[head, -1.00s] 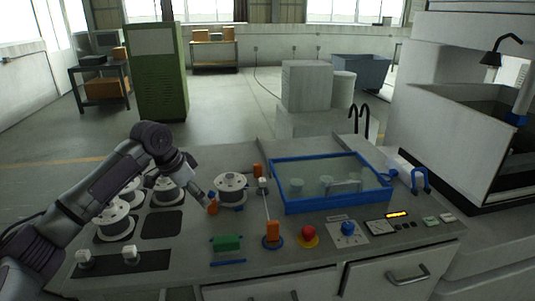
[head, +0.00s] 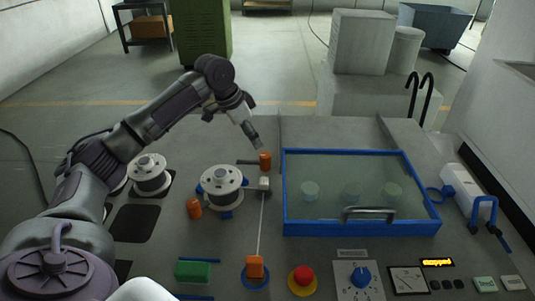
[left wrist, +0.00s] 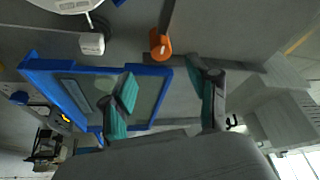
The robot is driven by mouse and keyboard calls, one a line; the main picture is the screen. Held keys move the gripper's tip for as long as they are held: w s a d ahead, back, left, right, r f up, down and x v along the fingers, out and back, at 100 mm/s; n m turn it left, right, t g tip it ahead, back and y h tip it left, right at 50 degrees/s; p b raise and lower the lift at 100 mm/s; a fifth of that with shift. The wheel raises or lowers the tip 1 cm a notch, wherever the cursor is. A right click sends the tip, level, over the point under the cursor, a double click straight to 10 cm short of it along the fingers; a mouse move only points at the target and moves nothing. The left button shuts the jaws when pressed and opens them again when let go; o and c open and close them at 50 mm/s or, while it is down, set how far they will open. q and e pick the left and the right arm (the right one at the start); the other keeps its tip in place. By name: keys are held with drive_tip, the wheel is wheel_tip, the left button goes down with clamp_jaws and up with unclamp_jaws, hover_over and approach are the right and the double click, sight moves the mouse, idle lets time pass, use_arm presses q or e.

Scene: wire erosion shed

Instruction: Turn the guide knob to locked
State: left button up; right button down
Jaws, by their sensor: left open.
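An upright orange knob (head: 265,161) with a dark bar at its left stands behind a small white block (head: 264,184). I take it for the guide knob, though no lock mark is readable. In the left wrist view the orange knob (left wrist: 160,46) is just beyond the fingers, with the dark bar across its top. My left gripper (head: 256,142) is just above and behind the knob in the head view. Its teal fingers (left wrist: 160,72) are apart with nothing between them. Whether they touch the knob cannot be told. My right gripper is not in view.
A blue-framed glass-lidded tank (head: 432,229) is right of the knob. A spool (head: 221,181) and another orange post (head: 194,208) are left. A taut wire (head: 262,222) runs from the white block to a front orange piece (head: 255,267). A red button (head: 303,275) and blue dial (head: 361,276) are in front.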

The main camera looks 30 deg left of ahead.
sight(264, 155)
use_arm(q)
drive_tip(key=p+x, duration=0.1)
drive_tip(key=x, duration=0.9)
drive_tip(key=shift+w+f, duration=0.1)
drive_tip(key=shift+f, duration=0.15)
clamp_jaws()
